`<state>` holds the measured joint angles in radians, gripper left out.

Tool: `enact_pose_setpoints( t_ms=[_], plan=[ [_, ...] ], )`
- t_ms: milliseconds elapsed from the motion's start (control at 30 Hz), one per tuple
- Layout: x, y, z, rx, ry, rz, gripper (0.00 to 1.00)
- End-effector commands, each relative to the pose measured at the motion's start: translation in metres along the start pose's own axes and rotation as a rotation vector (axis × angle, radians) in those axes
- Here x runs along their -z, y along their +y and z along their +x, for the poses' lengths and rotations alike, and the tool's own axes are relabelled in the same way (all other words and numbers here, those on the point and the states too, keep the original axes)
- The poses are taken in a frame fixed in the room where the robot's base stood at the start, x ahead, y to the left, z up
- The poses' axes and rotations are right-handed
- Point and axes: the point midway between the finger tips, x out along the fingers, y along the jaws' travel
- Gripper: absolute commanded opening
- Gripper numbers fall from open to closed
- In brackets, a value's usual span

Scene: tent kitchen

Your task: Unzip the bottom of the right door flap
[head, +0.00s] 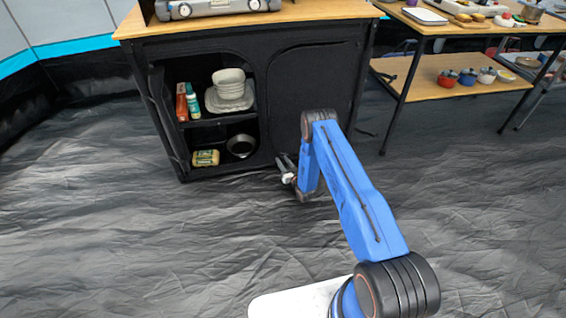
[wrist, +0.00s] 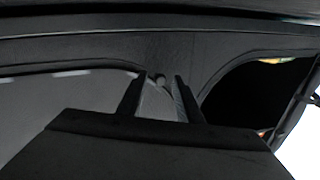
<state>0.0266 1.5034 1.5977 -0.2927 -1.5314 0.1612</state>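The right door flap (head: 312,95) is a dark fabric panel on the right half of the black cabinet and looks closed. My gripper (head: 284,170) is low at the cabinet's front, by the flap's lower left corner. In the wrist view the flap (wrist: 60,105) is a grey panel with a pale, broken line along its curved edge. A small rounded grey knob, perhaps the zip pull (wrist: 160,79), shows between my two fingertips. The fingers are apart, with a gap on both sides of the knob. Whether they touch it cannot be told.
The open left compartment (head: 211,115) holds bottles, stacked bowls, a yellow pack and a metal bowl. A wooden top (head: 250,14) covers the cabinet. A table with a lower shelf (head: 440,78) stands at the right. The wrinkled dark floor (head: 130,230) in front is clear.

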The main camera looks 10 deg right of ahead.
Motion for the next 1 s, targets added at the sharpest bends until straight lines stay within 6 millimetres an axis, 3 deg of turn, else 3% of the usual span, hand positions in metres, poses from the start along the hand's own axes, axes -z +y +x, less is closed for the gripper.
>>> enact_pose_setpoints(
  t_ms=[33,100,133,367,567,767,1000],
  plan=[
    [0.000,0.000,0.000,0.000,0.000,0.000,0.20],
    [0.000,0.000,0.000,0.000,0.000,0.000,0.03],
    [0.000,0.000,0.000,0.000,0.000,0.000,0.00],
    [0.001,0.002,-0.001,-0.001,0.001,0.000,0.00],
    [0.004,0.023,-0.006,-0.003,0.001,0.000,0.00],
    [0.011,0.073,-0.020,-0.007,0.002,-0.001,0.00],
    [0.024,0.154,-0.043,-0.007,0.003,-0.001,0.00]
  ],
)
